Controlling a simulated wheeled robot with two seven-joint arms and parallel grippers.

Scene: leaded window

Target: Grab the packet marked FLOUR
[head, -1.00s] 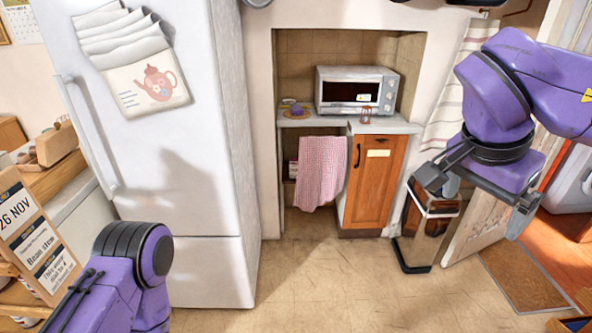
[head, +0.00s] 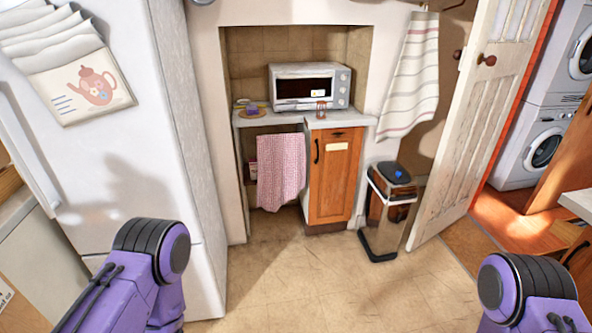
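No packet that I can read as FLOUR shows in the head view. Parts of my two purple arms show at the lower left and lower right. Both grippers are outside the picture.
A microwave (head: 309,87) sits on the alcove counter above an orange cupboard (head: 335,176). A white fridge (head: 110,160) stands left. A bin (head: 388,205) and an open door (head: 470,125) are right. The middle floor (head: 300,275) is clear.

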